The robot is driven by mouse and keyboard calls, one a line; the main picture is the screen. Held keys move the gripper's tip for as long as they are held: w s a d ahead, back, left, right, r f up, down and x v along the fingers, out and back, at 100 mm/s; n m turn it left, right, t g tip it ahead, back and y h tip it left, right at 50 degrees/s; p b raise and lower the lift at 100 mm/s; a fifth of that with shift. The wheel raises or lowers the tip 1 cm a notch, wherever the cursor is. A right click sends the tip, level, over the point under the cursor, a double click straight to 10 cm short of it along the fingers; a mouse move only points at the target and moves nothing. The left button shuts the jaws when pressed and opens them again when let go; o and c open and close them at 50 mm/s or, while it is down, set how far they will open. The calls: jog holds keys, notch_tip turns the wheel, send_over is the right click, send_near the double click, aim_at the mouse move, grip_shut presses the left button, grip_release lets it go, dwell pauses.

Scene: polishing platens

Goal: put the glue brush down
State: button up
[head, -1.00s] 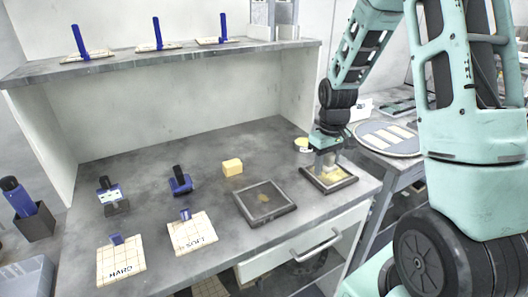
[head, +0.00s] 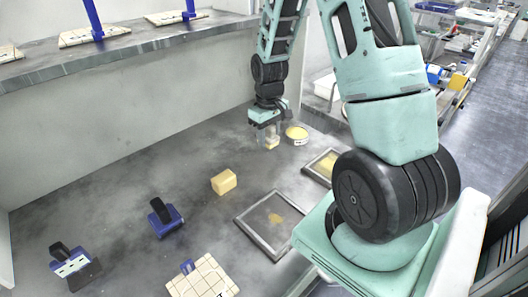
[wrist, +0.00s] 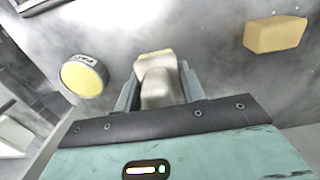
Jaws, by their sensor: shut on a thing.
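My gripper (head: 270,137) is shut on the glue brush (wrist: 158,82), a pale, blocky piece with a yellowish far edge in the wrist view. In the head view the brush (head: 272,143) shows as a small cream end below the fingers. My gripper points down over the back right of the grey bench (head: 130,165), just left of a round tin of yellow glue (head: 297,133). The tin also shows left of the brush in the wrist view (wrist: 82,76). I cannot tell whether the brush touches the bench.
A yellow block (head: 224,182) lies to the front left. Blue-handled tools (head: 166,218) stand left. Bare bench lies between block and gripper.

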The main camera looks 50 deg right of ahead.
aim_at(268, 160)
jog(key=shift+f+p, duration=0.4)
jog(key=shift+f, duration=2.9)
jog(key=shift+f, duration=0.15)
jog(key=o, duration=0.9)
jog(key=shift+o, duration=0.2)
notch_tip(268, 160, up, 12)
jog(key=shift+r+b, duration=0.15)
jog(key=shift+b, duration=0.75)
jog(key=s+a+r+n, duration=0.2)
jog(key=s+a+r, duration=0.1)
jog(key=a, duration=0.9)
jog(key=s+a+r+n, duration=0.2)
jog(key=a+n, duration=0.1)
jog(key=a, duration=0.9)
jog(key=s+a+r+n, duration=0.2)
jog(key=s+a+n, duration=0.1)
jog(key=s+a, duration=0.7)
jog(key=s, duration=0.4)
jog(key=shift+s+a+y, duration=0.3)
